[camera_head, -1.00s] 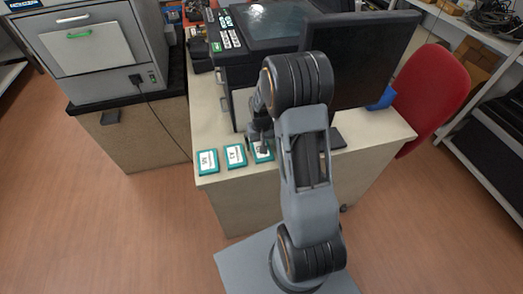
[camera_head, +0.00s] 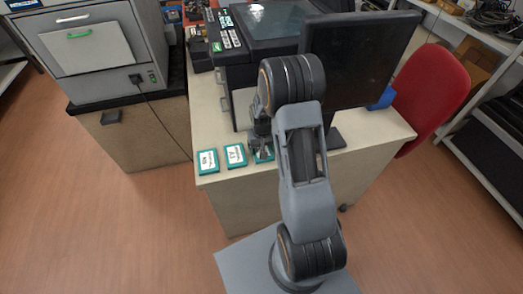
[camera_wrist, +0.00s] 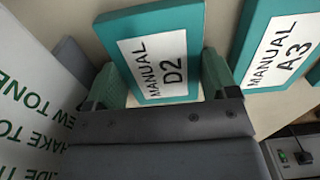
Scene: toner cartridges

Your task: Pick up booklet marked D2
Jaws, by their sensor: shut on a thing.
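The booklet marked D2 (camera_wrist: 160,52) is teal with a white label reading MANUAL D2. In the wrist view it stands between the two green fingertips of my gripper (camera_wrist: 162,82), which is shut on its sides. In the head view the same booklet (camera_head: 264,156) is the rightmost of three teal booklets by the table's front edge, partly hidden by my gripper (camera_head: 261,146). Whether it is clear of the tabletop I cannot tell.
Booklet A3 (camera_wrist: 280,50) lies close beside D2. Another booklet (camera_head: 207,161) lies at the table's left corner. A dark printer (camera_head: 237,75) and a monitor (camera_head: 358,60) stand behind on the table (camera_head: 370,128). A panel with printed toner text (camera_wrist: 30,110) is close to my gripper.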

